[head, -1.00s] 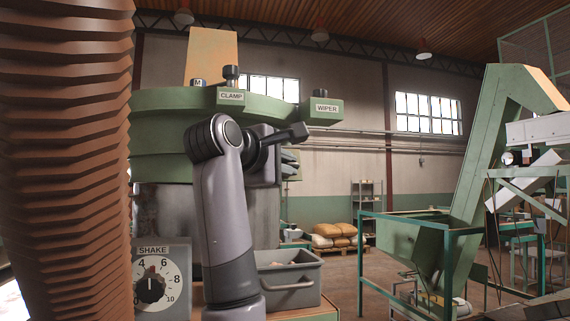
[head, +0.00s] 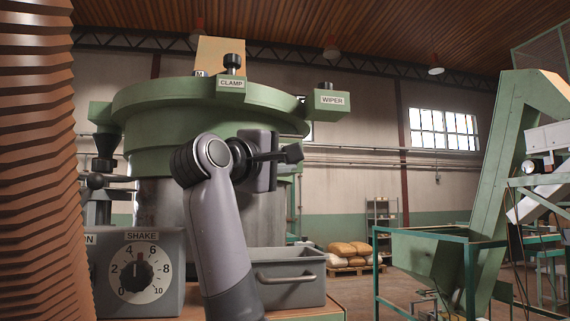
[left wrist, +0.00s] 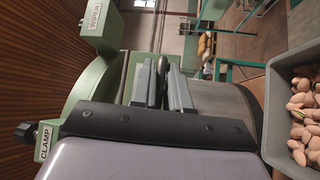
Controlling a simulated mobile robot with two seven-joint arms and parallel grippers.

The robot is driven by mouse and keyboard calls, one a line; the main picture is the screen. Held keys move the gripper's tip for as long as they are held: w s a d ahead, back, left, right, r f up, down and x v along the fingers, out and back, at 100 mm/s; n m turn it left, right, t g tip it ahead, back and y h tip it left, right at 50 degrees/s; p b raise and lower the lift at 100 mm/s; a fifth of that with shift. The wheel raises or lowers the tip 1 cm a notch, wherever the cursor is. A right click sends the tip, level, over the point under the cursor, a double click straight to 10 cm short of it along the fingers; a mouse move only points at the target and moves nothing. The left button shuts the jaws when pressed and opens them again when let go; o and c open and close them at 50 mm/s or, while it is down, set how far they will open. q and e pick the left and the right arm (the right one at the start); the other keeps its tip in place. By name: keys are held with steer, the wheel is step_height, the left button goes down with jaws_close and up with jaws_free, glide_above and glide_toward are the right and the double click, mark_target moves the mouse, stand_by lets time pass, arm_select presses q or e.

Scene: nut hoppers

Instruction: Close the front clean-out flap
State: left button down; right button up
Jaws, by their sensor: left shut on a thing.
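The nut hopper has a green collar (head: 200,103) over a grey metal drum (head: 155,203). My left arm crosses the drum's front, and its gripper (head: 280,157) points right there, its fingers mostly hidden in the head view. In the left wrist view the gripper (left wrist: 163,85) has its two grey fingers closed on a dark rounded piece (left wrist: 163,66), which looks like the flap's handle. The flap's own panel cannot be made out; my arm covers that part of the drum in the head view. My right gripper is in neither view.
A grey bin (head: 290,283) with a bar handle stands below the gripper; the left wrist view shows nuts (left wrist: 306,110) in it. A SHAKE dial panel (head: 165,300) is left of my arm. A ribbed brown hose (head: 40,160) fills the left edge. A green conveyor (head: 480,200) stands right.

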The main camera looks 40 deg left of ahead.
arm_select(q)
steer(key=shift+r, duration=0.15)
steer(key=c, duration=1.3)
jaws_free()
steer(key=shift+o, duration=0.2)
steer(key=shift+s, duration=0.1)
steer(key=shift+s+f, duration=0.2)
steer(key=shift+s, duration=0.15)
steer(key=s+b, duration=0.2)
steer(key=s, duration=0.4)
steer(key=shift+d+f, duration=0.25)
steer(key=shift+f, duration=0.15)
steer(key=shift+s, duration=0.1)
